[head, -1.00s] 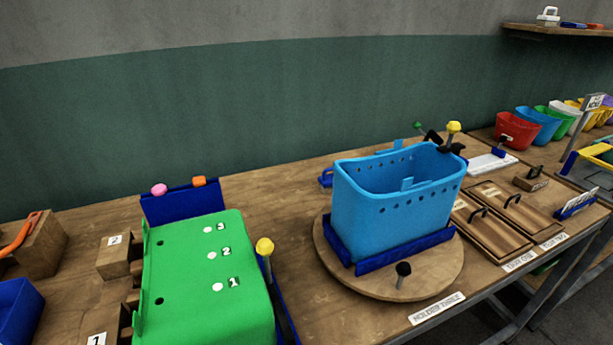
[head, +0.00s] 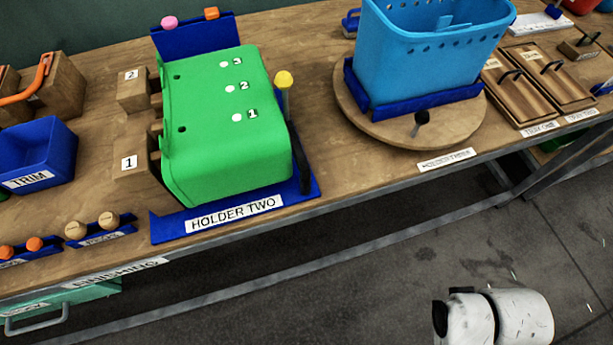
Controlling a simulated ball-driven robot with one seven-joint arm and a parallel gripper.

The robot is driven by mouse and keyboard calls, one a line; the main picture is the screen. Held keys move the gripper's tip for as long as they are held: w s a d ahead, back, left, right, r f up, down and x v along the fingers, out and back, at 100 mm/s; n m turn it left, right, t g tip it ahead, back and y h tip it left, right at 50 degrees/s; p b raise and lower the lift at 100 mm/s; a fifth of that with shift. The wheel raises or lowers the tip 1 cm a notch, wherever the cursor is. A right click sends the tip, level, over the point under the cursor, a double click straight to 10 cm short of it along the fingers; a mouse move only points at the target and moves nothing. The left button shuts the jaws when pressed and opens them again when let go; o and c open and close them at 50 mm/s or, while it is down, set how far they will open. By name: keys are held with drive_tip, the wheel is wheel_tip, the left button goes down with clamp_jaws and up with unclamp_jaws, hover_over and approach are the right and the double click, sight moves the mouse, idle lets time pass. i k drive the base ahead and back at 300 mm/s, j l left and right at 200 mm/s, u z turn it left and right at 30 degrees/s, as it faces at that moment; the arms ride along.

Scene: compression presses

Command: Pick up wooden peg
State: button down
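Two pegs with round, pale wooden heads stand in a small blue rack at the table's front edge in the head view: one wooden peg (head: 75,231) on the left and another wooden peg (head: 109,220) on the right. Only their heads show clearly; the lower parts are hidden in the rack (head: 126,231). The rack's label is too small to read surely. A white and black part of my arm shows at the bottom right, over the floor and well away from the pegs. My gripper's fingers are not in view.
Left of the pegs is a rack with orange-headed pegs (head: 34,244). Behind is a blue TRIM bin (head: 36,152). To the right, a green bin (head: 225,120) lies in HOLDER TWO (head: 235,213). A blue basket (head: 430,50) stands on a round wooden turntable (head: 440,130).

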sight(109, 220)
drive_tip(key=u, duration=1.35)
